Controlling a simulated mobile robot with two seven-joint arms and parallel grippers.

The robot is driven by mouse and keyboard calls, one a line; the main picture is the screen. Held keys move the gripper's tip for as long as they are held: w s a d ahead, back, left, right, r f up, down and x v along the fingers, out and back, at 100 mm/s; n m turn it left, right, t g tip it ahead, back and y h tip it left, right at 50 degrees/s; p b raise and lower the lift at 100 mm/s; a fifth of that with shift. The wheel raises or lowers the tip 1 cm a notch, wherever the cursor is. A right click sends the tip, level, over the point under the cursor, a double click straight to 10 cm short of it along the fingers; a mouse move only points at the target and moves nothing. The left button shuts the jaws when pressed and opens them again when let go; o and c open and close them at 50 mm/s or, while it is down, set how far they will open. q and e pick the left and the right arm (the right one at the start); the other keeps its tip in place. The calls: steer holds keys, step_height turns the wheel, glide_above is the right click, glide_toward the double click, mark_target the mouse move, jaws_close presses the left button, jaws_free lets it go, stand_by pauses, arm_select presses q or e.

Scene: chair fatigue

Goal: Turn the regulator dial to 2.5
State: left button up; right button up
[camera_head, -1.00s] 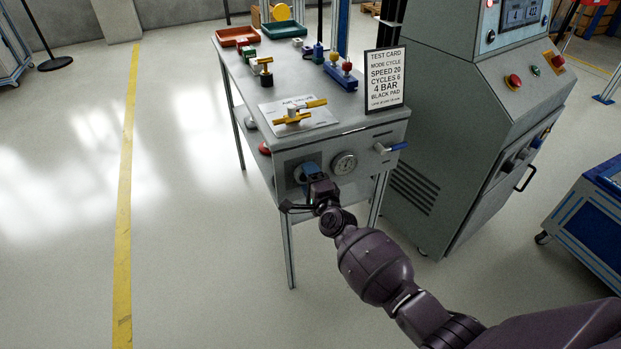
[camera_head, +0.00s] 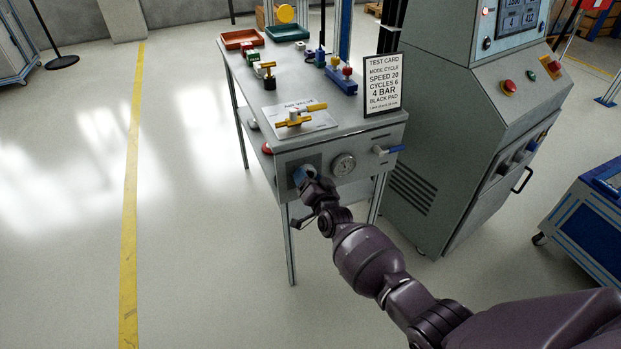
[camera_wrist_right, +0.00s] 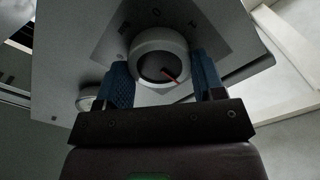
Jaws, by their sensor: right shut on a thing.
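The regulator dial (camera_wrist_right: 147,43) is a pale round knob with a red pointer line on its dark face, on the front panel of the grey bench. My right gripper (camera_wrist_right: 163,72) is shut on the dial, with a blue finger pad at each side. In the head view my right gripper (camera_head: 303,178) is at the panel, left of the gauge, and mostly hides the dial. My left gripper is not in view.
A round pressure gauge (camera_head: 343,165) sits right of the dial, then a blue-handled valve (camera_head: 391,151). On the bench top (camera_head: 240,66) are a yellow-handled valve (camera_head: 297,118), a test card (camera_head: 383,84) reading 4 BAR, and trays. A grey console (camera_head: 462,140) stands to the right.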

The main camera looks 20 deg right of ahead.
steer(key=shift+n+p, duration=0.3)
steer(key=shift+n, duration=2.2)
steer(key=o, duration=0.9)
